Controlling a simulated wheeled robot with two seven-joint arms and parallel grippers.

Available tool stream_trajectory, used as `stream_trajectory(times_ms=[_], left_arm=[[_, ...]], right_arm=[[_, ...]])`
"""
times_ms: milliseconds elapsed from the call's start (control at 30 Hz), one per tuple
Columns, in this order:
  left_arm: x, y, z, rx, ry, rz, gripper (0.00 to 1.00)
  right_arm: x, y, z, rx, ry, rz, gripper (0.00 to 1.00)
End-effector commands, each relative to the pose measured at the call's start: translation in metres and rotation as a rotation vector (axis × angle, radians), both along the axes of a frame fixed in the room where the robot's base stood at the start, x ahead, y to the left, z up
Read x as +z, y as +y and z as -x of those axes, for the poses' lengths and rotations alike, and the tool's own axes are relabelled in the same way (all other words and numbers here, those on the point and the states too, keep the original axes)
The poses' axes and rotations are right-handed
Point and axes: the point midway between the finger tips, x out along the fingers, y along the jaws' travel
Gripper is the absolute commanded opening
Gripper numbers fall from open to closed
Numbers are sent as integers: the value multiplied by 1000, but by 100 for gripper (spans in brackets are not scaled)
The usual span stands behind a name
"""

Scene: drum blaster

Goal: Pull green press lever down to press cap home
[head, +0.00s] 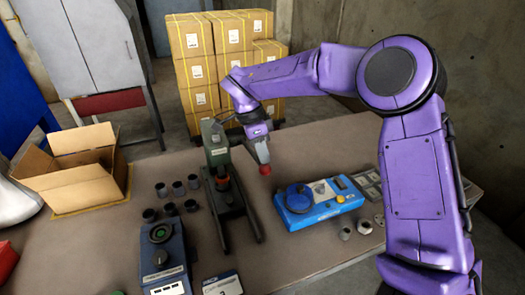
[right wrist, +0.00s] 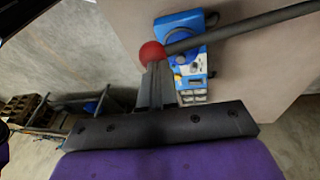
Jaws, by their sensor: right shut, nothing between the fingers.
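The dark green press (head: 216,150) stands upright on the table, left of my right gripper in the head view. An orange-red part (head: 223,184) shows within its frame; I cannot tell how the cap sits. The lever's red ball knob (head: 265,170) is at the tip of my right gripper (head: 262,156). In the right wrist view the knob (right wrist: 152,54) is at the ends of the shut fingers (right wrist: 154,68), with the dark lever rod (right wrist: 240,27) running to the upper right. The fingers hold nothing; I cannot tell whether they touch the knob. My left gripper is out of view.
A blue device (head: 318,203) lies right of the press. Several dark cups (head: 178,188) and a dark blue unit (head: 162,258) are to its left. An open cardboard box (head: 75,175) is farther left. Stacked cartons (head: 220,55) stand behind the table.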

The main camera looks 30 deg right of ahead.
Motion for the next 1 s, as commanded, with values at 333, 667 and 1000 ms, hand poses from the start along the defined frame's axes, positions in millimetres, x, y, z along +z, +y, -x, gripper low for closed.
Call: stream_trajectory(times_ms=[333, 667, 1000], left_arm=[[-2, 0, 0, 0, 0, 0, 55], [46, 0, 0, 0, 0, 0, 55], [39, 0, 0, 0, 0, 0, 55]], right_arm=[[-13, 3, 5, 0, 0, -1, 0], [24, -8, 1, -7, 1, -2, 0], [92, -1, -15, -10, -4, 1, 0]])
